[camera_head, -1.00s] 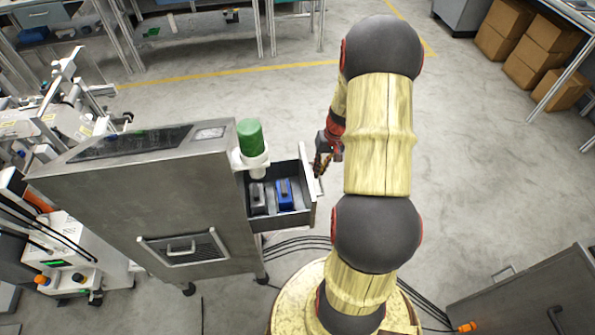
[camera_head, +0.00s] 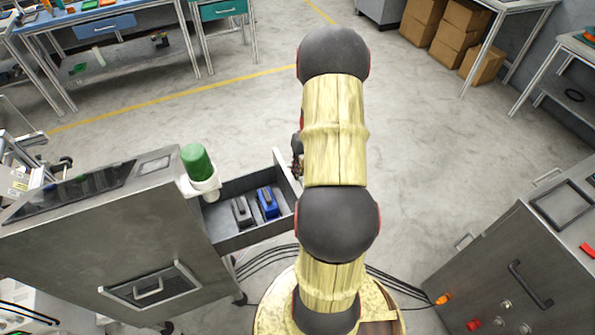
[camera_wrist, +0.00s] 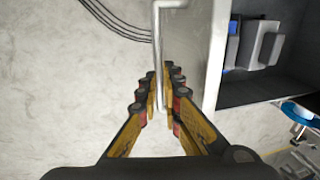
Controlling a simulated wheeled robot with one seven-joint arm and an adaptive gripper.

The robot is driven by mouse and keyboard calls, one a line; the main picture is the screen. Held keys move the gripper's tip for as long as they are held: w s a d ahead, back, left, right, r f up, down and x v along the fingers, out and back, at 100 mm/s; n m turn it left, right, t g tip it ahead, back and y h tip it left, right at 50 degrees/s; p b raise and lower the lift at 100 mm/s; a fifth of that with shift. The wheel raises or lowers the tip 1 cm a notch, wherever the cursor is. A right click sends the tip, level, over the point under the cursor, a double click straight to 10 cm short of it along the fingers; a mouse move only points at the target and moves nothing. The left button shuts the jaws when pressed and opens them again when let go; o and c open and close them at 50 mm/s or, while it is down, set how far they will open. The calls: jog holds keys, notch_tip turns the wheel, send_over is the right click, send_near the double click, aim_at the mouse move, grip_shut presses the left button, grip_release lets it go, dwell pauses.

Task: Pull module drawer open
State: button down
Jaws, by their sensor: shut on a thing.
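The module drawer (camera_head: 287,180) stands pulled out from the right side of the grey metal cabinet (camera_head: 130,225). It holds a blue module (camera_head: 268,203) and a grey module (camera_head: 241,211). In the wrist view the drawer front (camera_wrist: 190,40) has a pale bar handle (camera_wrist: 157,45). My gripper (camera_wrist: 160,98) is shut on this handle, with its fingers on both sides of the bar. In the head view my gripper (camera_head: 297,150) is mostly hidden behind my arm.
A green-topped cylinder (camera_head: 197,161) sits in a white holder at the cabinet's edge beside the drawer. Another grey cabinet (camera_head: 520,265) stands at the right. Dark cables (camera_head: 262,262) run over the floor under the drawer.

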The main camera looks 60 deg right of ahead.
jog(key=c, duration=1.9)
grip_release()
jog(key=shift+f, duration=0.1)
jog(key=r, duration=0.4)
jog(key=d+r, duration=0.1)
jog(key=r, duration=0.3)
jog(key=s+d+r, duration=0.1)
jog(key=r, duration=0.2)
jog(key=shift+s+r, duration=0.1)
jog(key=shift+r, duration=0.3)
